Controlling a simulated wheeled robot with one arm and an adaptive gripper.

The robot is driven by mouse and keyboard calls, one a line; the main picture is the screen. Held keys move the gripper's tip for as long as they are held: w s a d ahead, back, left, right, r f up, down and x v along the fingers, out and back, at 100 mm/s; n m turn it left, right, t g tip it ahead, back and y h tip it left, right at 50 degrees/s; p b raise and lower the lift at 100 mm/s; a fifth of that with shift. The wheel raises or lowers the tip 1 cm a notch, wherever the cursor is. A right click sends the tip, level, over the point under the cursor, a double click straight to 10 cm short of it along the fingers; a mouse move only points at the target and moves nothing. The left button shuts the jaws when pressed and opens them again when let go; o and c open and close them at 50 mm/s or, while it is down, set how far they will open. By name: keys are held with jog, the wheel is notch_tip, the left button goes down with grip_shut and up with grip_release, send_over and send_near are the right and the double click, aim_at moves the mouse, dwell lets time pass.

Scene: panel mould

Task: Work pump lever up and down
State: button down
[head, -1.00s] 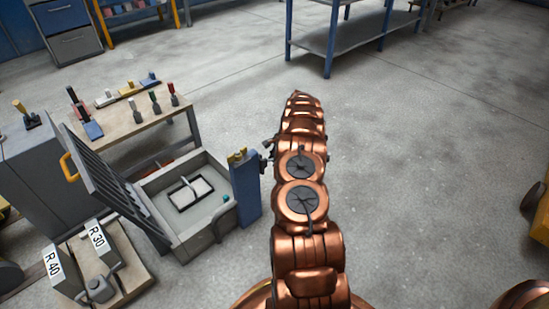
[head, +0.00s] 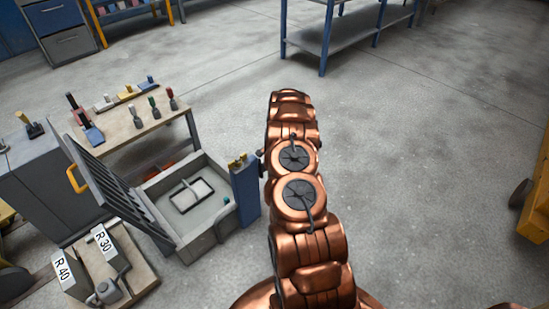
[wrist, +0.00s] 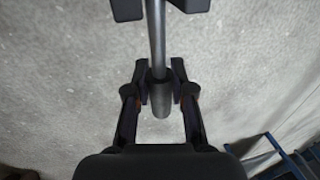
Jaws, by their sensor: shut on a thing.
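In the wrist view, the pump lever (wrist: 157,35) is a grey metal rod that comes down from the top edge and ends in a thicker dark grip. My gripper (wrist: 160,72) is shut on it, with one finger on each side near the grip end. In the head view, my copper-coloured arm hides nearly all of my gripper and the lever. A blue post (head: 246,191) with yellow parts on top stands just left of my arm.
Left of the post is a grey mould box (head: 215,233) with a slatted lid (head: 105,190) raised. Behind it is a bench (head: 150,126) with several handled tools. Weights marked R 30 and R 40 (head: 70,272) sit front left.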

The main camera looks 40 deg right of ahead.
jog(key=shift+d+r, duration=0.1)
jog(key=shift+d, duration=0.05)
jog(key=c, duration=1.2)
grip_release()
jog(key=shift+o, duration=1.2)
notch_tip(320, 180, up, 12)
jog(key=s, duration=0.2)
jog(key=shift+s, duration=0.15)
